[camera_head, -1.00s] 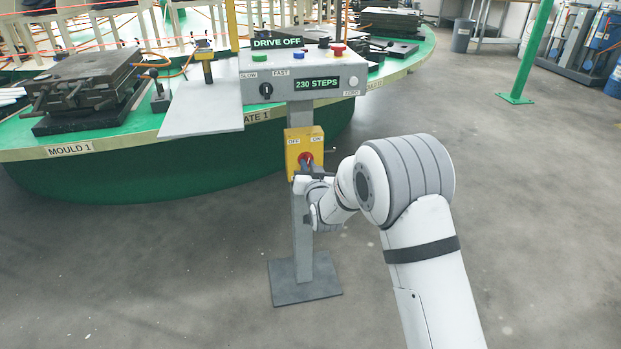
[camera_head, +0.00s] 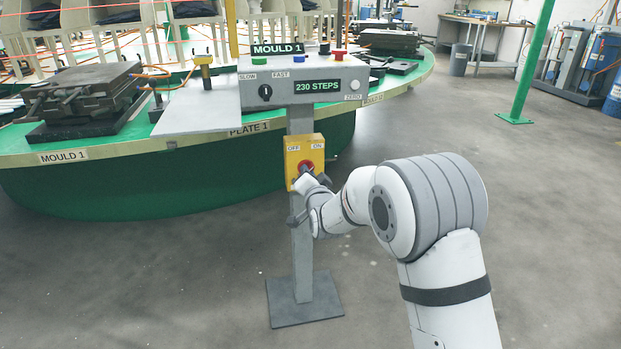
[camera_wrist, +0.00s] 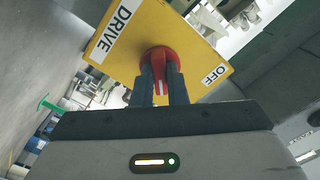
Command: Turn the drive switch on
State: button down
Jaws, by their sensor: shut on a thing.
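The drive switch is a red rotary knob (camera_wrist: 159,58) on a yellow box (camera_wrist: 190,38), with DRIVE and OFF labels showing in the wrist view. In the head view the yellow box (camera_head: 291,158) is on the grey post below the control panel, its OFF and ON labels above the knob. My gripper (camera_wrist: 164,78) is shut on the red knob, one dark finger on each side. In the head view my gripper (camera_head: 308,182) is tilted and partly covers the knob. The small panel display (camera_head: 277,49) reads MOULD 1.
The control panel (camera_head: 303,82) carries buttons, a SLOW/FAST knob and a 230 STEPS display. The green round carousel (camera_head: 200,180) with moulds stands behind the post. The post's base plate (camera_head: 305,299) is on the floor. Open floor lies to the right, with a green pole (camera_head: 530,70).

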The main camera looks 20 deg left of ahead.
jog(key=shift+w+d+r, duration=0.15)
jog(key=shift+r, duration=0.1)
jog(key=c, duration=1.7)
grip_release()
jog(key=shift+o, duration=1.3)
jog(key=shift+f, duration=0.2)
jog(key=p+v, duration=0.1)
jog(key=v, duration=0.6)
jog(key=shift+s+p, duration=0.35)
jog(key=shift+s, duration=0.1)
jog(key=shift+d+r, duration=0.1)
jog(key=shift+d, duration=0.05)
